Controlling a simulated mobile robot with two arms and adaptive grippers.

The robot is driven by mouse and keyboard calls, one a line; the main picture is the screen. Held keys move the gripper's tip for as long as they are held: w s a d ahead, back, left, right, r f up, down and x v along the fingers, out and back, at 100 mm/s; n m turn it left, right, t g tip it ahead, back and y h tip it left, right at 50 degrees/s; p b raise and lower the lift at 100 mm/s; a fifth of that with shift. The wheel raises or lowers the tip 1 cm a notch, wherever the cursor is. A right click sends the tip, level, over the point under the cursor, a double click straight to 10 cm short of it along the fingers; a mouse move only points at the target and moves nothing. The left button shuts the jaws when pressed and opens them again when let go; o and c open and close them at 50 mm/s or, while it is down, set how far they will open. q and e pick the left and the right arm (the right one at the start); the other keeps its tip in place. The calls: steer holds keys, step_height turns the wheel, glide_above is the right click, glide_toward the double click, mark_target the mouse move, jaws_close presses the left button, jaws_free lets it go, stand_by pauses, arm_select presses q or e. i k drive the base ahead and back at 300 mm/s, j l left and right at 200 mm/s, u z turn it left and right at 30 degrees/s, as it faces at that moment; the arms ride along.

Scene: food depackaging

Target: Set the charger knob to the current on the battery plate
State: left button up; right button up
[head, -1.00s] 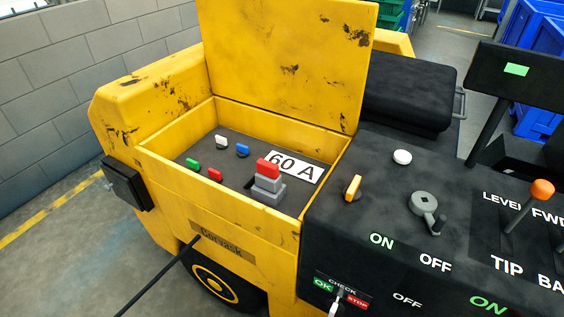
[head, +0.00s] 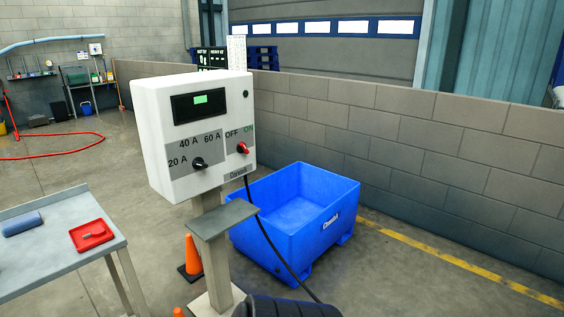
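The white charger box (head: 160,130) stands on a grey post left of centre. Its black knob (head: 199,163) sits on a grey panel marked 20 A, 40 A and 60 A. The knob is small, and I cannot tell for sure which mark it points to. A red switch (head: 242,148) sits beneath the OFF and ON marks. A dark screen (head: 187,108) above shows a green patch. The battery plate is not in view now. Neither of my grippers is in view.
A blue crate (head: 287,232) stands behind the charger on the right. A black cable (head: 262,226) runs from the box to the floor. Orange cones (head: 193,256) stand by the post. A grey table (head: 45,255) with a red tray (head: 91,236) is at left.

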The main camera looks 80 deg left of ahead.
mark_target(199, 163)
steer(key=u, duration=0.45)
steer(key=i+j+u, duration=0.1)
steer(key=u, duration=0.85)
steer(key=i+u, duration=0.1)
steer(key=u, duration=0.85)
steer(key=i+l, duration=0.05)
